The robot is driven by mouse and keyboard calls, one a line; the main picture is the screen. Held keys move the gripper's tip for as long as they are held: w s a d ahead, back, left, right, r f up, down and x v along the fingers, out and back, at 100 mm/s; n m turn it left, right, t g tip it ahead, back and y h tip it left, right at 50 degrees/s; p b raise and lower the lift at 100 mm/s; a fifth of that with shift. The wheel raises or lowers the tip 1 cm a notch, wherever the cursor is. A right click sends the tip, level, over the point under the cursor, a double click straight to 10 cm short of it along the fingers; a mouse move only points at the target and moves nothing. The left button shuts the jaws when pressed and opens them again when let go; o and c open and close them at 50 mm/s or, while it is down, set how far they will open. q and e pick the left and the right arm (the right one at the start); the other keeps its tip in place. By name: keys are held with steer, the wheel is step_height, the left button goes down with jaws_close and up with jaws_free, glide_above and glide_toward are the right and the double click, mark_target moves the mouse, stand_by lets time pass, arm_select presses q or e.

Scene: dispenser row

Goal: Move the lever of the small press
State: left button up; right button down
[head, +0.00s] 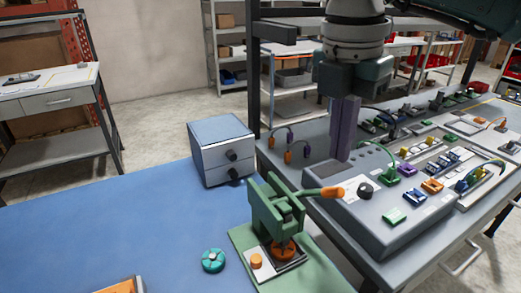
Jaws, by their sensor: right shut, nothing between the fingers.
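The small press (276,215) is green and stands at the near right part of the blue table. Its lever (322,192) has an orange handle that points right, roughly level, past the table's right edge. An orange round part (284,249) sits under the press head. My right gripper (342,158) comes down from the top right, with its dark fingers together and empty. In the picture its fingertips are above and slightly right of the lever handle, apart from it. I cannot tell the depth between them. My left gripper is not in view.
A grey box with black knobs (222,150) stands behind the press. A teal round knob (213,260) lies left of it. A grey control panel (390,210) with switches and connectors fills the bench at right. The blue tabletop (110,225) is mostly clear at left.

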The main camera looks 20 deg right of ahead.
mark_target(332, 191)
steer(key=shift+w+d+f+b, duration=0.1)
steer(key=shift+d+f+b, duration=0.05)
steer(key=shift+f+b, duration=1.35)
steer(key=shift+d+f+b, duration=0.15)
steer(key=shift+f+b, duration=1.05)
steer(key=shift+f, duration=0.6)
step_height(332, 191, down, 4)
steer(key=b, duration=0.3)
steer(key=shift+r, duration=0.15)
steer(key=shift+r+p, duration=0.3)
steer(key=shift+p, duration=0.15)
steer(key=a, duration=0.1)
steer(key=a+p, duration=0.1)
steer(key=s+p, duration=0.1)
steer(key=shift+a+r, duration=0.4)
steer(key=shift+r, duration=0.1)
